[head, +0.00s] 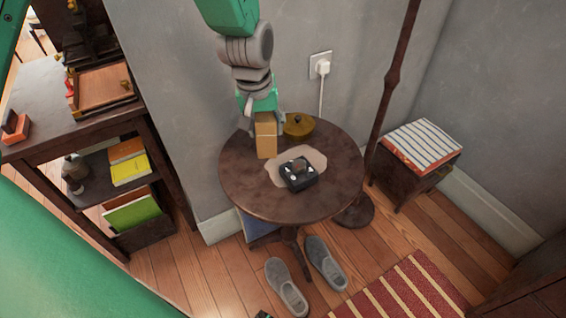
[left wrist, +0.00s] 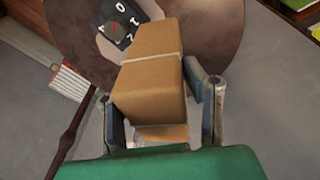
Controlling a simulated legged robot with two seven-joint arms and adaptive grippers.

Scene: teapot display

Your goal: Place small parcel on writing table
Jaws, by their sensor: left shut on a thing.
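The small parcel (head: 266,138) is a brown box with a pale string around it. My left gripper (head: 264,114) is shut on the small parcel, which hangs over the back left of a round dark wooden table (head: 240,185). In the left wrist view the parcel (left wrist: 150,80) sits between the two fingers of my left gripper (left wrist: 160,108). I cannot tell whether the parcel touches the tabletop. A dark desk-like table (head: 45,90) stands at the left; I cannot tell which is the writing table. My right gripper is not in view.
On the round table are a black device (head: 298,174) on a pale doily (head: 318,160) and a brass lidded pot (head: 298,125). A dark pole (head: 385,100) rises behind it. Grey slippers (head: 287,286) lie on the floor. A stool (head: 420,145) stands right.

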